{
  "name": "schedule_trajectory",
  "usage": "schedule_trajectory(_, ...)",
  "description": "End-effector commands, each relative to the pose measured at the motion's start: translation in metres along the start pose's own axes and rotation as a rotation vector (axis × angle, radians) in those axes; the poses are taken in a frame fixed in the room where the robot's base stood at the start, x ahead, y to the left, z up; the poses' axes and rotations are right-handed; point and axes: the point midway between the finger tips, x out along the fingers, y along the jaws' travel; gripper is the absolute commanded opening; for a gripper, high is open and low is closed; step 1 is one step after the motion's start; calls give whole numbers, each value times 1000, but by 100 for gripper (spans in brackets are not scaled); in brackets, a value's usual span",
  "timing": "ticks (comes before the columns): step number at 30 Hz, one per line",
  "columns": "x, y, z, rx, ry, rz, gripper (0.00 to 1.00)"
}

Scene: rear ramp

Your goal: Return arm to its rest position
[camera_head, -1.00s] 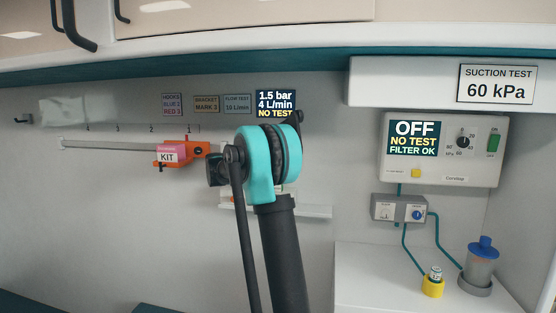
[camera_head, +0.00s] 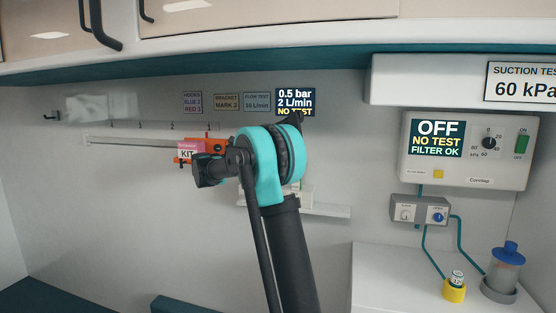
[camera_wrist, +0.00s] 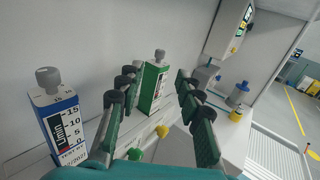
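My arm stands in the middle of the head view, with a teal joint (camera_head: 262,165) bent in front of the wall. My gripper cannot be made out there. In the wrist view my gripper (camera_wrist: 157,82) has its dark green fingers spread apart, with nothing held between them. A green-edged box (camera_wrist: 153,88) with a grey knob stands beyond the gap, apart from the fingers as far as I can tell. A blue-edged flow meter (camera_wrist: 62,125) with a scale and grey knob is left of the fingers.
A pink KIT (camera_head: 187,150) sits on an orange bracket on the wall rail (camera_head: 130,141). A suction unit (camera_head: 468,160) reads OFF. A blue-lidded jar (camera_head: 506,268) and a yellow-based bottle (camera_head: 454,290) stand on the right counter. Overhead cabinets (camera_head: 260,15) run along the top.

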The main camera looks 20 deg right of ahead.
Motion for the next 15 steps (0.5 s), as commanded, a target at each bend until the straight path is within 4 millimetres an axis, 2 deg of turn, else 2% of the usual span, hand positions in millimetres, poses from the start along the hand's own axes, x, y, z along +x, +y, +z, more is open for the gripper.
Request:
schedule_trajectory(11, -3, 0, 0, -1, -1, 2, 36)
schedule_trajectory(15, 2, 5, 8, -31, -38, 62, 36)
